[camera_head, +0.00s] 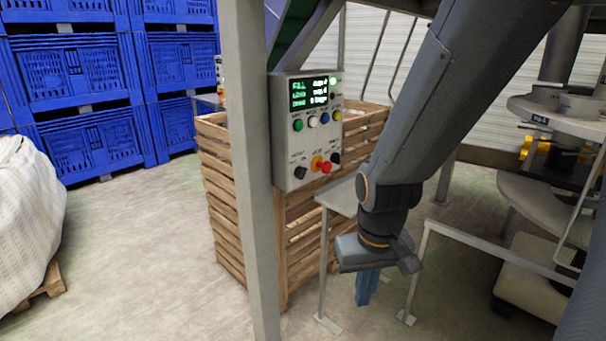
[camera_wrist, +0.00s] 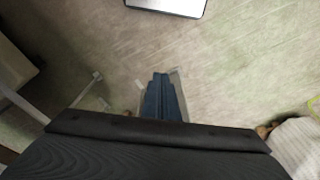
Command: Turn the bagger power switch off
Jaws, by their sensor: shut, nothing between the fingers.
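The bagger control panel (camera_head: 308,130) is a light grey box on a grey post in the head view. It has a lit green-text screen (camera_head: 310,93), a row of coloured buttons and a lower row of knobs. A red and yellow control (camera_head: 320,164) sits between two black knobs, the left one (camera_head: 300,172) and the right one (camera_head: 335,158). Labels are too small to read, so I cannot tell which is the power switch. My gripper (camera_head: 366,290) points down, below and right of the panel, apart from it. Its blue fingers are shut and empty, also in the wrist view (camera_wrist: 163,98).
A grey post (camera_head: 250,200) stands at the panel's left edge. A slatted wooden crate (camera_head: 225,205) is behind it. Metal rails (camera_head: 440,225) and a small grey plate (camera_head: 340,196) are near my gripper. Blue crates (camera_head: 85,75) are stacked behind.

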